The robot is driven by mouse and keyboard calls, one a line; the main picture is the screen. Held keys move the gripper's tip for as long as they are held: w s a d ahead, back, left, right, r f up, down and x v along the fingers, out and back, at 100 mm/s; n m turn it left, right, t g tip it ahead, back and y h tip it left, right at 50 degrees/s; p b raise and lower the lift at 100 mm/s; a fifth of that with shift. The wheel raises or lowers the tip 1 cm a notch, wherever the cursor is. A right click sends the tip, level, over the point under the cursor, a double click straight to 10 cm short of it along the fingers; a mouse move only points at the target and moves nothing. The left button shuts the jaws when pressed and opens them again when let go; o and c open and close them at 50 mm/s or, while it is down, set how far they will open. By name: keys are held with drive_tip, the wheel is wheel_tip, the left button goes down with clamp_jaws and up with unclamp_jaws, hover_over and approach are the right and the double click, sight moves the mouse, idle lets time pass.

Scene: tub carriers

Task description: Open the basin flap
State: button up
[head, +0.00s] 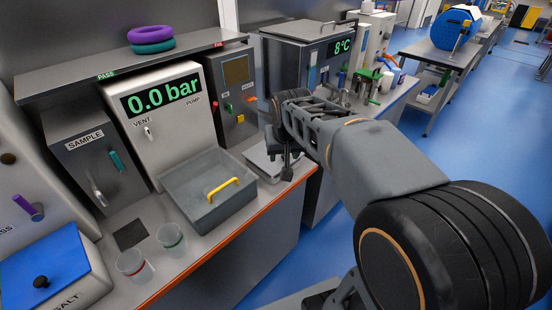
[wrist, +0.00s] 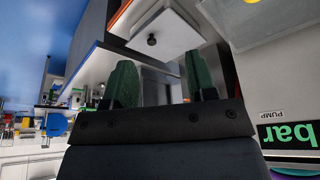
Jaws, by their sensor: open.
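A grey rectangular basin (head: 168,205) stands on the bench left of centre in the head view. A yellow bar handle (head: 223,189) shows on a grey panel at its front right; I take this panel for the flap, but its exact position is unclear. A bit of yellow handle (wrist: 250,2) shows at the top edge of the wrist view. My gripper (head: 287,160) is to the right of the basin, above a pale scale, apart from the handle. In the wrist view my gripper (wrist: 162,82) has its two green fingers apart with nothing between them.
The pale scale (head: 262,167) with a black knob (wrist: 151,40) lies under my gripper. Two clear cups (head: 134,265) stand left of the basin near the orange bench edge (head: 235,240). A white pump box (head: 170,150) stands behind the basin. The blue floor at right is open.

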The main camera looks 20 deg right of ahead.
drive_tip(key=w+d+f+m+b, duration=0.1)
drive_tip(key=w+d+f, duration=0.15)
drive_tip(key=w, duration=0.35)
drive_tip(key=w+d+f+m+b, duration=0.1)
drive_tip(key=w+d+b, duration=0.15)
drive_tip(key=w, duration=0.25)
drive_tip(key=shift+h, duration=0.4)
drive_tip(key=x, duration=0.9)
drive_tip(key=p+x, duration=0.1)
drive_tip(key=x, duration=0.4)
drive_tip(key=shift+w+d, duration=0.25)
drive_tip(key=shift+d, duration=0.1)
clamp_jaws()
drive_tip(key=shift+r, duration=0.1)
